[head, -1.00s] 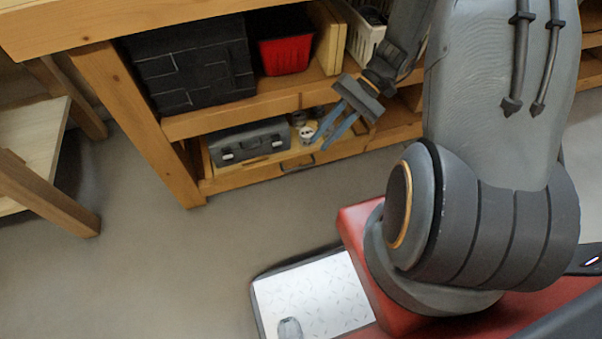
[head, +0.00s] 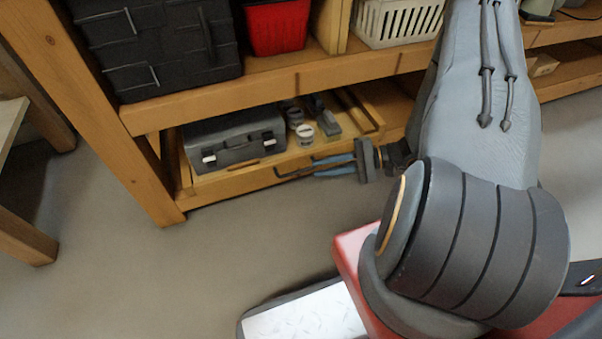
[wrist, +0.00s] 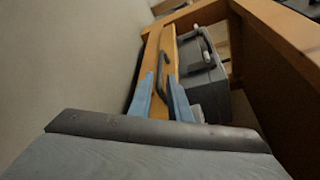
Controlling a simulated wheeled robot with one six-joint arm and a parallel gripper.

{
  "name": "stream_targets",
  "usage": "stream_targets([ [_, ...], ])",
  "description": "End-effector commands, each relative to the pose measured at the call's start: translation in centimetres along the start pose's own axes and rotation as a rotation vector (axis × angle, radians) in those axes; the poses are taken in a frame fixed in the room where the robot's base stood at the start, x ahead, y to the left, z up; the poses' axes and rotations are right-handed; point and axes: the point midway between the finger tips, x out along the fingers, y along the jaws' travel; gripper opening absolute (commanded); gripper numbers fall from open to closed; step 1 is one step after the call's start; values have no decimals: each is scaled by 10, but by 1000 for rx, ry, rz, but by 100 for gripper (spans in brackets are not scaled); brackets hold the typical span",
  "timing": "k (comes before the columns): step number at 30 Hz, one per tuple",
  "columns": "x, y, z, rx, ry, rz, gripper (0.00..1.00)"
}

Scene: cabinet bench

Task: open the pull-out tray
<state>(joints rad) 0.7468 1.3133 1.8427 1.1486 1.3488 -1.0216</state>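The pull-out tray (head: 232,184) is a wooden tray low in the bench, with a dark bar handle (head: 284,175) on its front. The tray front also shows in the wrist view (wrist: 169,48), with the handle (wrist: 163,68) running lengthwise. My gripper (head: 318,167) is at the tray front, by the right part of the handle. In the wrist view my gripper (wrist: 162,92) has its two blue fingers apart, and the near end of the handle lies between them. I cannot tell whether either finger touches it.
A grey case (head: 235,138) and small jars (head: 304,132) stand in the tray. A shelf above holds a black crate (head: 155,50), a red bin (head: 277,27) and a white basket (head: 397,22). A wooden bench leg (head: 150,185) stands left of the tray.

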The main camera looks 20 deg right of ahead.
Motion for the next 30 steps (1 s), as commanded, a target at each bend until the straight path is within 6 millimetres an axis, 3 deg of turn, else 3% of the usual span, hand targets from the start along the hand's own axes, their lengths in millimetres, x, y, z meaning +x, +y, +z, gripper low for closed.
stream_targets([
  [12, 60, 1, 0, 0, -4, 3, 17],
  [24, 68, 0, 1, 0, -2, 3, 17],
  [27, 68, 0, 1, 0, -2, 3, 2],
  [30, 68, 0, 1, 0, -2, 3, 0],
])
